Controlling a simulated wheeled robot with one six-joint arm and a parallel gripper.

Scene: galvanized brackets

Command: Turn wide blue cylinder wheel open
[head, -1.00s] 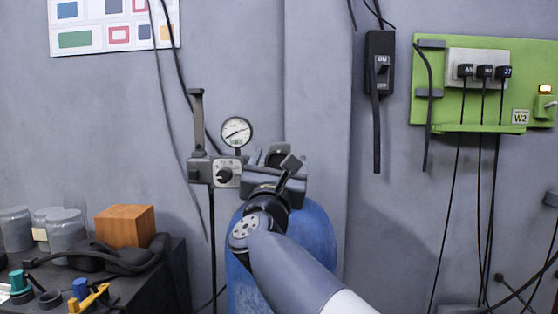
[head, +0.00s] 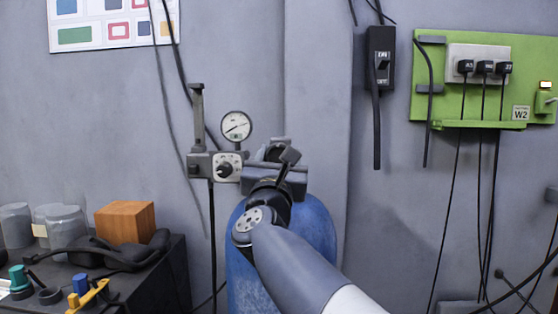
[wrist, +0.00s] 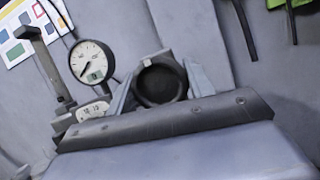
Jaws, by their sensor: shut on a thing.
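The wide blue cylinder (head: 318,232) stands upright against the wall in the head view, partly hidden by my arm. Its wheel is a dark round knob (wrist: 161,82), seen nearly face-on in the wrist view. My gripper (wrist: 160,88) has one grey finger on each side of the wheel and is shut on it. In the head view my gripper (head: 275,151) is above the cylinder's top, mostly behind my wrist, and the wheel is hard to make out there. A round gauge (head: 236,126) with a white face stands just left of the gripper; it also shows in the wrist view (wrist: 92,62).
A grey regulator block with a dial (head: 226,166) and an upright lever (head: 197,115) is close left of the gripper. A dark bench (head: 160,275) with jars and a wooden block (head: 125,222) is lower left. A black switch box (head: 381,55) and green panel (head: 470,110) hang right.

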